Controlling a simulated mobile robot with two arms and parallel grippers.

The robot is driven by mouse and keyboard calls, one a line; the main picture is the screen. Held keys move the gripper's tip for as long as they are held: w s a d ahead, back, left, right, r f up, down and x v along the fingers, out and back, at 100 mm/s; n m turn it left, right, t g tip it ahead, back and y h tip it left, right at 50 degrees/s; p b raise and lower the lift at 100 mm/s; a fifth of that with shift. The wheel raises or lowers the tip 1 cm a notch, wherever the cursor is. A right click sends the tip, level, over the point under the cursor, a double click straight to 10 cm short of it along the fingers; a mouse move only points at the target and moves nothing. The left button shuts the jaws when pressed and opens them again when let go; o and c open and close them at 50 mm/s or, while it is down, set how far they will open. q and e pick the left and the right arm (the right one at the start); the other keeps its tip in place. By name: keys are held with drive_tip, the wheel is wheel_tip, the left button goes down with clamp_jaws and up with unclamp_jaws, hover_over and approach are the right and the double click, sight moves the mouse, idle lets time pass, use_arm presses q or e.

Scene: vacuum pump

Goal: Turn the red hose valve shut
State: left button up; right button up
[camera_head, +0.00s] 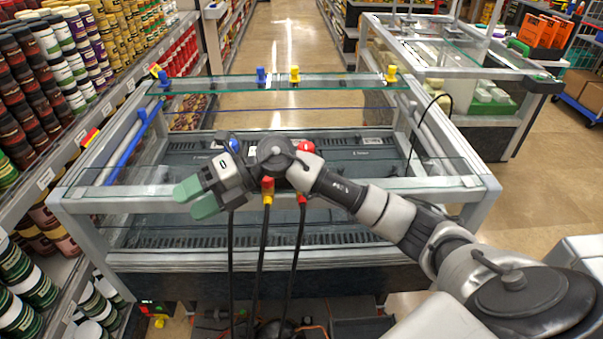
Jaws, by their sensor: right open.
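A red valve (306,146) shows just above my right wrist at the middle of the glass-topped case. My wrist hides its lower part, so I cannot tell how its handle is turned. My right gripper (192,199) has green fingertips and points left. It is open and empty, to the left of the red valve and apart from it. Dark hoses hang below the arm; one has a red and yellow fitting (268,189) and another a red fitting (301,198). My left gripper is not in view.
The glass-topped case (150,207) fills the middle. A blue valve (234,145) is partly visible behind my gripper. Blue knobs (261,75) and yellow knobs (294,74) stand along the back rail. Shelves of cans (30,275) line the left; another case (470,90) stands right.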

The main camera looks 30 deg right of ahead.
drive_tip(key=w+d+r+m+g+h, duration=0.1)
drive_tip(key=d+r+h, duration=0.1)
drive_tip(key=d+h, duration=0.75)
drive_tip(key=d+r+g+h, duration=0.15)
drive_tip(key=d+h, duration=0.35)
drive_tip(key=d, duration=0.9)
drive_tip(key=shift+t, duration=0.35)
wheel_tip(320, 180, down, 10)
drive_tip(key=shift+w+r+p, duration=0.1)
drive_tip(key=shift+r+p, duration=0.1)
drive_tip(key=shift+p, duration=1)
drive_tip(key=c, duration=0.9)
drive_tip(key=shift+c, duration=0.2)
